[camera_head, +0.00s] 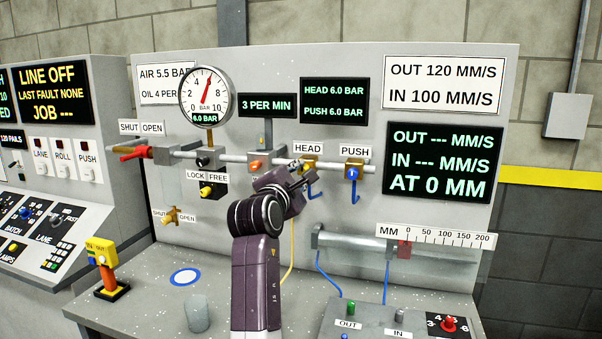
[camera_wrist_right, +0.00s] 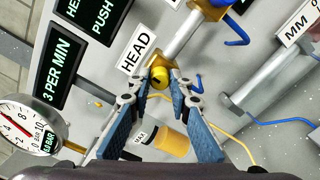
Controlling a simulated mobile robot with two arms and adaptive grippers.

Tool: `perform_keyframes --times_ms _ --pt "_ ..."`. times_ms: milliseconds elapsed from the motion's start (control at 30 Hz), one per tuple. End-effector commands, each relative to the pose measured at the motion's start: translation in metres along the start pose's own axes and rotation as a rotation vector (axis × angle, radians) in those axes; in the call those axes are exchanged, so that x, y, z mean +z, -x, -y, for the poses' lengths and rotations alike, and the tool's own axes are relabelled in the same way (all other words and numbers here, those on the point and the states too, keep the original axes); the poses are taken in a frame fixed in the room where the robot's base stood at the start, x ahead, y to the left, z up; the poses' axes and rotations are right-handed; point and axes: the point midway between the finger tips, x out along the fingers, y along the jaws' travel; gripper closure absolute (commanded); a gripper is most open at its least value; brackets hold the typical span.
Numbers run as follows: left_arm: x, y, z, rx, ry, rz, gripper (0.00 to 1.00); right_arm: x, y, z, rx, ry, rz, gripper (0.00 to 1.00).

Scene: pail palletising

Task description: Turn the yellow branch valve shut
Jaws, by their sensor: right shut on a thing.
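The yellow branch valve knob (camera_wrist_right: 159,78) sits beside the HEAD label in the right wrist view. In the head view, the brass valve body (camera_head: 309,163) shows under the HEAD label, partly covered by my gripper. My right gripper (camera_head: 300,176) is at the valve, in front of the panel. In the wrist view its two fingertips (camera_wrist_right: 159,84) stand on either side of the knob, shut on it. The exact contact is small and hard to see. The knob's turned angle is unclear. My left gripper is not in view.
A brass valve (camera_head: 353,169) with a blue knob stands right of it, under PUSH. A red-handled valve (camera_head: 135,153) is far left on the pipe.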

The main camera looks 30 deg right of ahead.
Motion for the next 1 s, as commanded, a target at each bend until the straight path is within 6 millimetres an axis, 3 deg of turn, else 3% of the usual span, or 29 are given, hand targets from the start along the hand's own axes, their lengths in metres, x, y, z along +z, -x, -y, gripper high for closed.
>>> perform_keyframes --times_ms 500,1000 --pt "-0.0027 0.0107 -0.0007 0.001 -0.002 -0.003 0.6 0.0013 -0.0002 -0.0011 0.003 -0.387 0.001 1.0" --pt "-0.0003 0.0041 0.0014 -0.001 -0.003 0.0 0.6 0.0001 -0.0002 0.0004 0.004 -0.863 0.0 1.0"
